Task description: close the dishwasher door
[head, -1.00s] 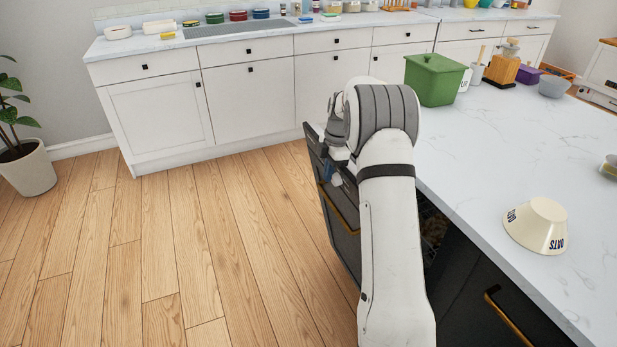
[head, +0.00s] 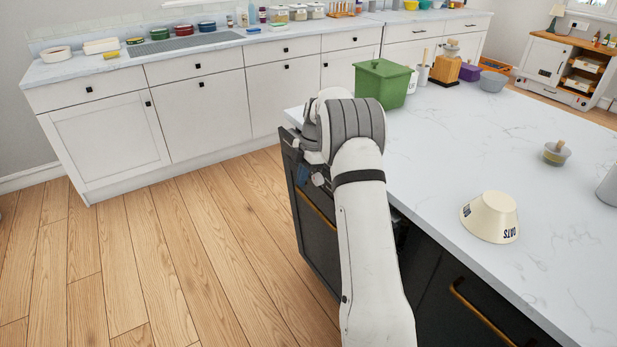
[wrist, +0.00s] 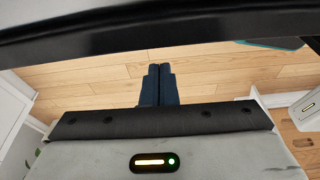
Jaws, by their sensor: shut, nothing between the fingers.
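The dishwasher door (head: 316,240) is a dark panel with a brass-coloured handle bar (head: 317,208), standing out at an angle from the island's left side, partly open. My arm covers much of the gap between it and the island. In the wrist view my gripper (wrist: 158,70) shows two dark blue fingers pressed together, with nothing between them and wood floor behind. A dark edge (wrist: 150,38) crosses the top of that view, perhaps the door's. In the head view the fingers are hidden, and I cannot tell whether they touch the door.
The white island top (head: 440,150) carries a green bin (head: 382,83) and a cream oats bowl (head: 490,217) near its edge. White cabinets (head: 200,100) line the back. The wood floor (head: 170,250) left of the door is clear.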

